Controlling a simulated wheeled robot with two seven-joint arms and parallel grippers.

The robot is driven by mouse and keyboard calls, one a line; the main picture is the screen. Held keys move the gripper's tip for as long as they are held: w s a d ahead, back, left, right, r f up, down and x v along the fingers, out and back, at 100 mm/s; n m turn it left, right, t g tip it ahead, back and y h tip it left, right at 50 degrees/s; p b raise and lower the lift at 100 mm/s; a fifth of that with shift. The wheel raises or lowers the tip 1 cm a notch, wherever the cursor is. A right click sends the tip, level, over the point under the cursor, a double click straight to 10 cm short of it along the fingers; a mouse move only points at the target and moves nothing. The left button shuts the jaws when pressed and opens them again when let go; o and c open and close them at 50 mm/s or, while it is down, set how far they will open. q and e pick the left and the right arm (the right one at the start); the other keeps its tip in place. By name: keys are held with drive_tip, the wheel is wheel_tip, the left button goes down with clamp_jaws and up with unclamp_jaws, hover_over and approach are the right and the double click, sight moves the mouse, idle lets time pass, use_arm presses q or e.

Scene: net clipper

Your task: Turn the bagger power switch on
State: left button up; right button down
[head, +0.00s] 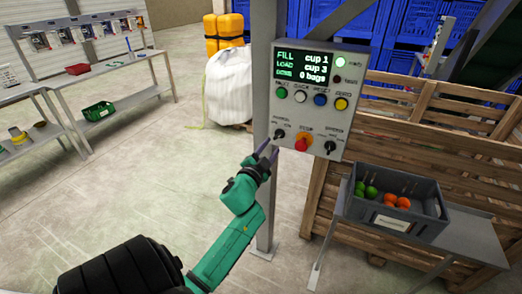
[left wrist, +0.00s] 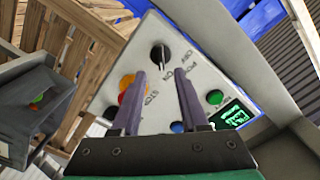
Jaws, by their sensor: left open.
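A grey control panel (head: 312,100) on a post has a small screen, a row of coloured buttons and a lower row of controls. A black rotary switch (head: 279,134) is at its lower left, with a label too small to read surely. The switch also shows in the left wrist view (left wrist: 159,54), beyond and roughly between my fingertips. My left gripper (head: 268,150) is open and empty, just in front of and below this switch. I cannot tell whether it touches. The left wrist view shows its two purple fingers (left wrist: 162,80) pointing at the panel.
A red-orange stop knob (head: 301,144) and a second black knob (head: 330,147) sit right of the switch. A grey crate (head: 400,205) of green and orange fruit stands below right. A wooden bin (head: 450,150) is behind. The floor at left is clear.

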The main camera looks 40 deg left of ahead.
use_arm(q)
drive_tip(key=b+v, duration=0.1)
drive_tip(key=v, duration=0.8)
drive_tip(key=shift+b, duration=0.3)
drive_tip(key=shift+r, duration=0.1)
